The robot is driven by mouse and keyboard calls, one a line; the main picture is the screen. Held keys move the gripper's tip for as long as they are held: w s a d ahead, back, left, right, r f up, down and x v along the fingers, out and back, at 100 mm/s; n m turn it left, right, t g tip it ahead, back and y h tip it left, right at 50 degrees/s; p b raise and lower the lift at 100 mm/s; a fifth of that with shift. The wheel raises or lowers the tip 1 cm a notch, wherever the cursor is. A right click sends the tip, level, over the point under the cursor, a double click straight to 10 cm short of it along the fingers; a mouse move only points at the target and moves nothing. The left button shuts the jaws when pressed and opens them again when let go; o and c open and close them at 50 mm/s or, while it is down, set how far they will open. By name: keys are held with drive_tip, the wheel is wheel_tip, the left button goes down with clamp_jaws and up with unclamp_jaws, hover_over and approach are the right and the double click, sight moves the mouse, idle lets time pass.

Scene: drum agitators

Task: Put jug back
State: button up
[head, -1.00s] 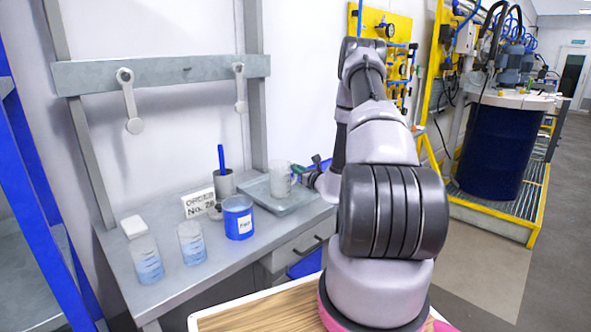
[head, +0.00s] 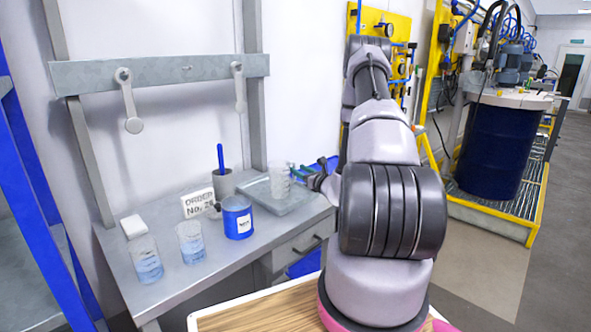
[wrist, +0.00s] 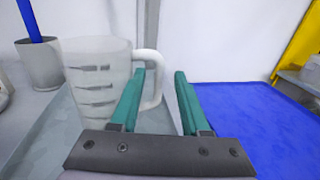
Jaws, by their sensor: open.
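The jug is a translucent measuring jug (head: 280,181) standing upright on the grey tray (head: 290,208) at the right end of the bench. In the wrist view the jug (wrist: 92,85) shows dark graduation marks and a white handle (wrist: 152,80) on its right. My gripper (wrist: 158,78) is open, with its two green fingers either side of a gap. The left finger overlaps the handle in the picture; the right finger is clear of it. I cannot tell whether the left finger touches the handle. In the head view my gripper (head: 308,168) is just right of the jug.
A grey pot with a blue stick (head: 222,184), a blue labelled can (head: 237,217), an order sign (head: 198,203) and two beakers of blue liquid (head: 190,243) stand left of the tray. A blue surface (wrist: 255,125) lies right of my gripper. The bench's front is clear.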

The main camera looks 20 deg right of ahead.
drive_tip(key=s, duration=0.5)
drive_tip(key=s+d, duration=0.1)
drive_tip(key=s, duration=0.1)
drive_tip(key=shift+s+d, duration=0.1)
drive_tip(key=shift+s, duration=0.3)
drive_tip(key=shift+s+r, duration=0.15)
drive_tip(key=shift+s, duration=0.05)
drive_tip(key=a+r+n+g+y, duration=0.3)
drive_tip(key=a+r+n+y, duration=0.55)
drive_tip(key=a+r, duration=0.35)
drive_tip(key=s+a+r+n+g+y, duration=0.3)
drive_tip(key=s+a+r+n+g, duration=0.55)
drive_tip(key=a, duration=0.25)
drive_tip(key=s+a+r+n+g+h, duration=0.3)
drive_tip(key=s+r+n+g+h, duration=0.15)
drive_tip(key=s+n, duration=0.45)
drive_tip(key=s+d+r+n+t+h, duration=0.4)
drive_tip(key=s+d+r+t+h, duration=0.1)
drive_tip(key=s+d+r+h, duration=0.1)
wheel_tip(320, 180, up, 2)
drive_tip(key=shift+s+t+h, duration=0.3)
drive_tip(key=shift+s+h, duration=0.6)
